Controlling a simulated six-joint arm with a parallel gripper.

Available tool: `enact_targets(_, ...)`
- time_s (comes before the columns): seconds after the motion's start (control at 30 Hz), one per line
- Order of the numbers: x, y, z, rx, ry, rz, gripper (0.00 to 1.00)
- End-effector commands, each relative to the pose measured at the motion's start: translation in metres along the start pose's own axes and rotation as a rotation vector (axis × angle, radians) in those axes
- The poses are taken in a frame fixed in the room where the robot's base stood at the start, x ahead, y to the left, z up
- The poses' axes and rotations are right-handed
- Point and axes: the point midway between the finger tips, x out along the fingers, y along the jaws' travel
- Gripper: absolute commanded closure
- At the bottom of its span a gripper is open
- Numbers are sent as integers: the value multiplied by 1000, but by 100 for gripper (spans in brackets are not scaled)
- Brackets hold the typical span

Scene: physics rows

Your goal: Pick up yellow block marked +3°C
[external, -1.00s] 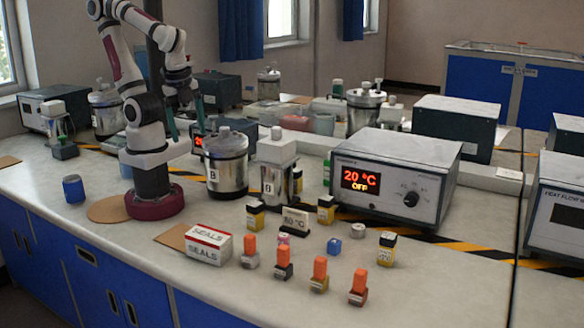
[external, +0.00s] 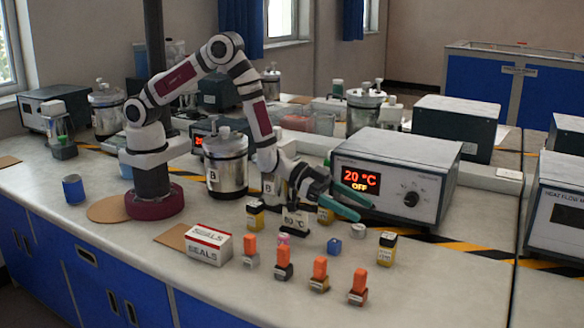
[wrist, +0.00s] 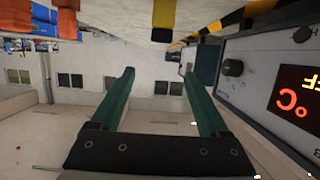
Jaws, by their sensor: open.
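The heater box (external: 395,170) reading 20 °C is close behind my gripper. Orange-topped blocks (external: 319,274), a small blue block (external: 334,246), an 80 °C block (external: 295,221) and a SEALS box (external: 208,245) stand nearby. The front right bench is clear.

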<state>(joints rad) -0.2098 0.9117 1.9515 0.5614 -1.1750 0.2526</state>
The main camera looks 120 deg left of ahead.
Motion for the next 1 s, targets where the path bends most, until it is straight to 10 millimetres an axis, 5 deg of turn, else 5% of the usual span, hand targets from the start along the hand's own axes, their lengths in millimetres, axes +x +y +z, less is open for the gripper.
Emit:
enact_targets(0.17,13,0,44,-1,-4,0,22)
enact_targets(0.53,78,0,41,2,0,0,22)
enact_targets(0.8,87,0,40,0,-2,-1,22)
enact_targets(1.0,87,0,40,0,-2,-1,54)
